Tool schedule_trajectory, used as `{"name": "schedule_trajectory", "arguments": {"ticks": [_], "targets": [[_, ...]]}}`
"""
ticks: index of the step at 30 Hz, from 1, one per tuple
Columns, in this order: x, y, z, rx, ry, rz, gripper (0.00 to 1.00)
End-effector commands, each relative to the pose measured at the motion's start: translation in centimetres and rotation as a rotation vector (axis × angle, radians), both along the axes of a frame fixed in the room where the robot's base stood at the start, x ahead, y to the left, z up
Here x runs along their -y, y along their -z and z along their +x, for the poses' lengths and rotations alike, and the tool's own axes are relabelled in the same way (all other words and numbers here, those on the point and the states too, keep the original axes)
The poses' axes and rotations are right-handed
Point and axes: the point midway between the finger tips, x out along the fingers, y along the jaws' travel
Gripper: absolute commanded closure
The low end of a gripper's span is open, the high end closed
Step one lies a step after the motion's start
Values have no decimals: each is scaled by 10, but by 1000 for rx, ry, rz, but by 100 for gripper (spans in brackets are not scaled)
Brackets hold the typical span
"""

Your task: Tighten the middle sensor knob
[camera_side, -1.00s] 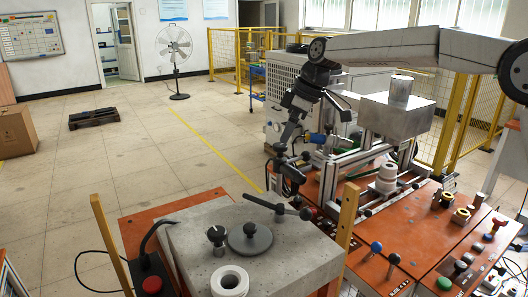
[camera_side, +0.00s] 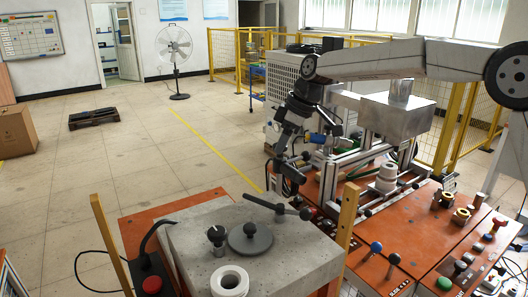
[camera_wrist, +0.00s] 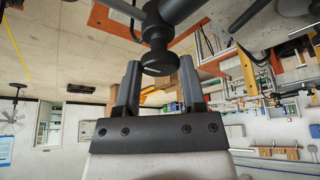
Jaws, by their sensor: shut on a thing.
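In the wrist view, a black round knob (camera_wrist: 160,62) on a short stem sits between the two fingertips of my gripper (camera_wrist: 160,78). My gripper is shut on this knob, with one dark finger on each side of its rim. The stem joins a dark fitting above it in the picture. In the side view, my gripper (camera_side: 289,165) is low at the near left end of the metal frame. The knob cannot be made out there, and I cannot tell from these views which of the sensor knobs it is.
A grey block (camera_side: 205,262) carrying a dark bar handle (camera_side: 278,207) and black knobs stands in front of my gripper. An aluminium frame (camera_side: 345,165) with a metal box (camera_side: 397,112) is close on the right. An orange panel (camera_side: 425,235) holds buttons. Open floor lies left.

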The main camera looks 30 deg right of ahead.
Motion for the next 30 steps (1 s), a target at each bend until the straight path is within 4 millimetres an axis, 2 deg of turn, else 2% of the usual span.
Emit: {"name": "schedule_trajectory", "arguments": {"ticks": [14, 30], "targets": [[-1, 0, -1, -1, 80, -2, 100], [-3, -1, -2, 0, 438, -1, 100]]}}
